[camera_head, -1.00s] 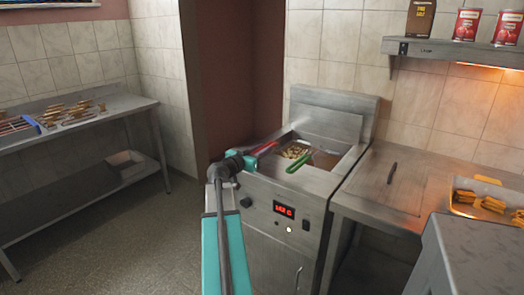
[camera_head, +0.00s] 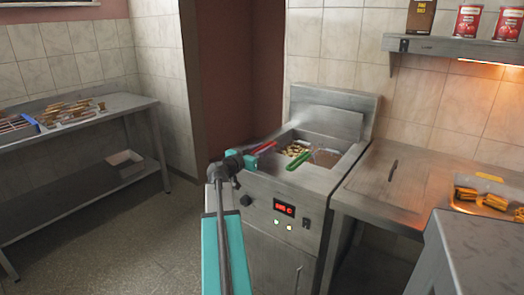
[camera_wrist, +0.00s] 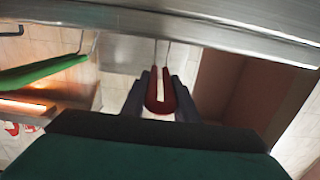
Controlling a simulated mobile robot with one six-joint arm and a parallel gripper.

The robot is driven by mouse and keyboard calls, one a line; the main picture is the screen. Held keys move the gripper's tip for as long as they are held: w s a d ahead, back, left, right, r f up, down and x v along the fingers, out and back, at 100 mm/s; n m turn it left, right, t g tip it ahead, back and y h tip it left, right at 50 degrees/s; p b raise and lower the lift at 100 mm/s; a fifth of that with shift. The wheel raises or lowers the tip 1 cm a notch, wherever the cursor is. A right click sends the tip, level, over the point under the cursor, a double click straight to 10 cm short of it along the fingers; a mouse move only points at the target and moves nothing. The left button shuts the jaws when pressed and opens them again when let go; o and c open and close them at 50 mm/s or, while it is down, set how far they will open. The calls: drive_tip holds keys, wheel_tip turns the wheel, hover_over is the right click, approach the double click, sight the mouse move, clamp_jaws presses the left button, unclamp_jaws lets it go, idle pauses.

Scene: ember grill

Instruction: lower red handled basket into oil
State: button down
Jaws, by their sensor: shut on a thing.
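The red handle (camera_head: 263,147) of the basket sticks out over the front left of the fryer (camera_head: 318,185). My gripper (camera_wrist: 160,92) is shut on this red handle (camera_wrist: 161,96), one dark finger on each side. In the head view my gripper (camera_head: 250,156) is at the fryer's front left edge. The red-handled basket holds pale yellow pieces (camera_head: 295,149) in the left part of the well; its depth in the oil cannot be told. Brownish oil (camera_head: 327,159) shows on the right of the well.
A green handle (camera_head: 298,161) stands close to the right of the red one; it also shows in the wrist view (camera_wrist: 40,73). A steel counter (camera_head: 385,190) with a tray of food (camera_head: 490,203) adjoins on the right. A steel table (camera_head: 85,128) stands at the left.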

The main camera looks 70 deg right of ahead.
drive_tip(key=shift+f, duration=0.15)
drive_tip(key=c, duration=1.3)
unclamp_jaws()
drive_tip(key=shift+a, duration=0.15)
drive_tip(key=b+v, duration=0.2)
drive_tip(key=v, duration=1.1)
drive_tip(key=shift+a, duration=0.3)
